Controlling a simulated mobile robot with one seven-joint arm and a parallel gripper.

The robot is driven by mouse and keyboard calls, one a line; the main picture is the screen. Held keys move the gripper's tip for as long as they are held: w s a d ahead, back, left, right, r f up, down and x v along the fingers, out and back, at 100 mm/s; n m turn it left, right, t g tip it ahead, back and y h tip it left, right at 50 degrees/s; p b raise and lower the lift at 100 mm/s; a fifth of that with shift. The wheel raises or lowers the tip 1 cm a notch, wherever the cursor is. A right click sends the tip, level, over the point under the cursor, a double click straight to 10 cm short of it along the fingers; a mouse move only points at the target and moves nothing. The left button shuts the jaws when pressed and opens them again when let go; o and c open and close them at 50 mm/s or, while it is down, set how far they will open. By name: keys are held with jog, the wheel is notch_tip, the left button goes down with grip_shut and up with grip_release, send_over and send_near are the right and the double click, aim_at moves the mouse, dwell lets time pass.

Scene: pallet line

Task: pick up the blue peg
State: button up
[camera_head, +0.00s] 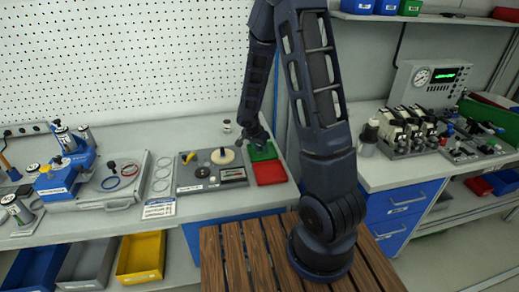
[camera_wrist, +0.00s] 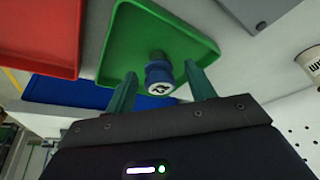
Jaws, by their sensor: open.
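The blue peg (camera_wrist: 158,74) shows in the wrist view as a short blue cylinder with a dark greenish end and a white, marked face. It appears over the floor of the green tray (camera_wrist: 132,28), near its edge. My gripper (camera_wrist: 160,82) is open, with one finger on each side of the peg and a visible gap at both sides. In the head view my gripper (camera_head: 250,141) is down by the green tray (camera_head: 262,158) at the bench's right end. The peg cannot be made out there.
A red tray (camera_head: 270,173) adjoins the green one in front. A grey board (camera_head: 212,170) with a cream disc and small parts lies to the left. A pegboard wall (camera_head: 120,60) stands behind. A blue surface (camera_wrist: 65,92) lies below the trays in the wrist view.

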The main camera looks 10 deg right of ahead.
jog(key=shift+c, duration=0.4)
jog(key=c, duration=1)
jog(key=shift+o, duration=0.2)
